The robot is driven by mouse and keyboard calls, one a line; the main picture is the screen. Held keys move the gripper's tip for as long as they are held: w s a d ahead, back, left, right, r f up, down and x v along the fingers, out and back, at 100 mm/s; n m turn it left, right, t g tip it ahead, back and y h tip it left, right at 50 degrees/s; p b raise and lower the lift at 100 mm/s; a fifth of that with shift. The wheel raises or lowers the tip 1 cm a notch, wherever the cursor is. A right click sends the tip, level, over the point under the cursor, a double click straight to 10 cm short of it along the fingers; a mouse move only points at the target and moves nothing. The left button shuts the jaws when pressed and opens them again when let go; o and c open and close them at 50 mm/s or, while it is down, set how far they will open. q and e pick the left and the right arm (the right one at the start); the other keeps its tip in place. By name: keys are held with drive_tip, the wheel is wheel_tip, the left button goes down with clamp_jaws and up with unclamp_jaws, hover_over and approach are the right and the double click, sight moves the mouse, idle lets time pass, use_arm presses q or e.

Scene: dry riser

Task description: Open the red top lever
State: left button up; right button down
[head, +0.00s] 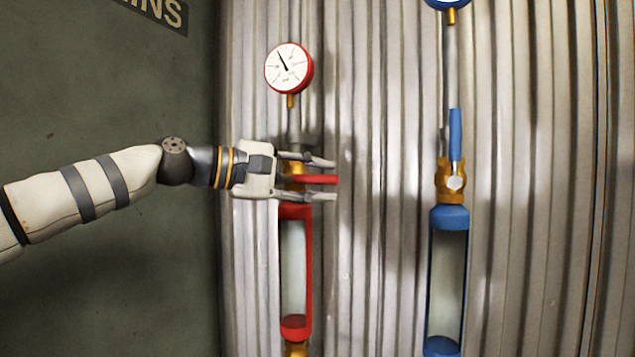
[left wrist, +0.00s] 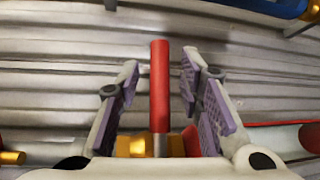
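The red top lever (head: 322,180) sticks out sideways to the right from the brass valve on the red riser. In the left wrist view the red lever (left wrist: 160,85) stands between my two finger pads, with a gap visible on each side. My left gripper (head: 321,179) comes in from the left and is open, one finger above the lever and one below. My left gripper also shows in the left wrist view (left wrist: 160,90). The brass valve body (left wrist: 135,146) is partly hidden by the gripper. My right gripper is in neither view.
A red gauge (head: 289,68) sits above the valve and a red-ended sight tube (head: 294,270) below it. To the right is a blue riser with its blue lever (head: 455,135) pointing up. Corrugated metal wall (head: 370,250) stands close behind.

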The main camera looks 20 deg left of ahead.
use_arm(q)
clamp_jaws()
